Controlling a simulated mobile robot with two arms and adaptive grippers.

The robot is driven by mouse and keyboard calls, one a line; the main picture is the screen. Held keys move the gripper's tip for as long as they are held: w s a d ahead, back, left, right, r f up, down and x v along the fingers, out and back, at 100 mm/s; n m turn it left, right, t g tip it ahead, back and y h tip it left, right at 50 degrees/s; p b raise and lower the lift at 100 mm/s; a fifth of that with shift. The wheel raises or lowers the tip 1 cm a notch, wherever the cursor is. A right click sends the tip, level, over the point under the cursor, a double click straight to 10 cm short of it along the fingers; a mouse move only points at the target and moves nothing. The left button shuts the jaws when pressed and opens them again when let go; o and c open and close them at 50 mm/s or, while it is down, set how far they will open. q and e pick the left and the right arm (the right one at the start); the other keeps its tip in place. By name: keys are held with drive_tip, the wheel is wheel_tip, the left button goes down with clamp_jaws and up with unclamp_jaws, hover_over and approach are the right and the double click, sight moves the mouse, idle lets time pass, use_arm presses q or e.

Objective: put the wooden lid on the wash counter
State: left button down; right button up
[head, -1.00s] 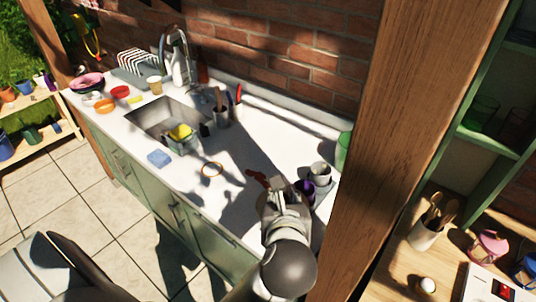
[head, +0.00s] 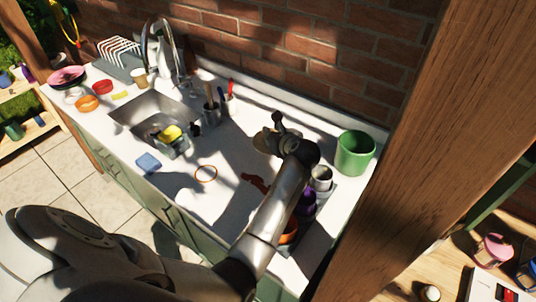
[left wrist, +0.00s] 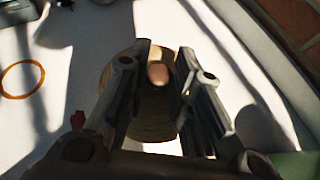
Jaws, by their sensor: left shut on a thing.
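The wooden lid (left wrist: 153,122), a round tan disc with a pale knob, lies between the fingers of my left gripper (left wrist: 160,85) in the left wrist view. My left gripper is shut on it, at the knob. In the head view my left gripper (head: 280,134) is over the back part of the white wash counter (head: 228,190), and part of the lid (head: 264,141) shows beside it. I cannot tell whether the lid touches the counter. My right gripper is not in view.
A green pot (head: 355,154) stands right of my gripper, with a grey cup (head: 321,178) and a purple cup (head: 306,203) nearer. A utensil holder (head: 211,115) and the sink (head: 140,113) are left.

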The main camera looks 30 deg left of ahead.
use_arm(q)
wheel_tip(320, 180, down, 4)
drive_tip(key=shift+s+d+f, duration=0.1)
drive_tip(key=shift+s, duration=0.05)
wheel_tip(320, 180, down, 3)
drive_tip(key=shift+f, duration=0.75)
drive_tip(key=c, duration=1.3)
unclamp_jaws()
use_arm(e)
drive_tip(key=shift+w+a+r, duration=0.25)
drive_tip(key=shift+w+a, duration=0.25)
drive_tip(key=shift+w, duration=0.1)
